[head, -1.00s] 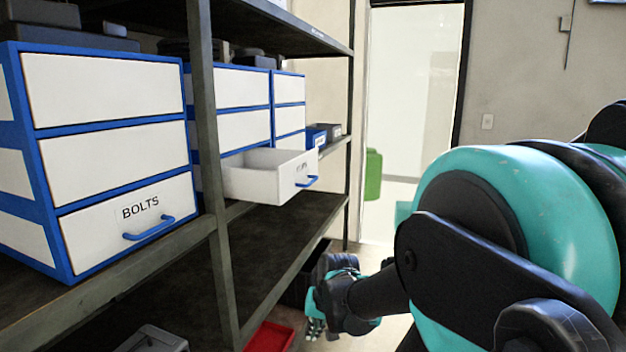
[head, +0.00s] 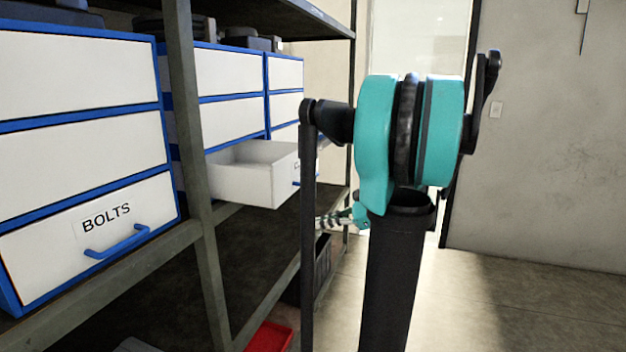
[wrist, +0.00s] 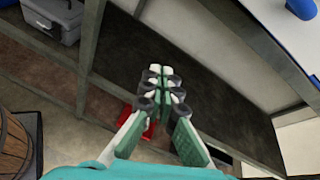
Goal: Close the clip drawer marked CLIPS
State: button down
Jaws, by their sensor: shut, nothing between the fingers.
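The clip drawer (head: 243,182) is a white box pulled out of the middle blue-framed cabinet. Its label is mostly hidden behind my arm in the head view, with only its first letter showing. A bit of its blue handle shows beside my arm. My gripper (head: 328,221) is in the head view below and to the right of the drawer's front, partly hidden by my arm, apart from the drawer. In the wrist view my gripper (wrist: 165,85) has its green fingers together, with nothing between them. A blue handle (wrist: 300,8) shows at the wrist view's top right; I cannot tell which drawer it belongs to.
The BOLTS drawer (head: 105,225) is shut at the left. A dark shelf post (head: 200,190) stands before the cabinets. A red tray (head: 268,337) lies low. The wrist view shows a grey case (wrist: 55,18) and a wooden barrel (wrist: 14,150). Open floor lies at the right.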

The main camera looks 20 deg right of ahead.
aim_at(308, 179)
jog(key=w+d+r+m+t+y, duration=0.1)
jog(key=d+r+m+t+y, duration=0.3)
jog(key=d+r, duration=0.65)
jog(key=shift+m+g+h, duration=0.3)
jog(key=shift+g+h, duration=0.1)
jog(key=shift+h, duration=0.2)
jog(key=x, duration=0.9)
jog(key=f+x, duration=0.1)
jog(key=x, duration=0.3)
jog(key=shift+w+a, duration=0.2)
jog(key=shift+w, duration=0.15)
jog(key=x, duration=1.4)
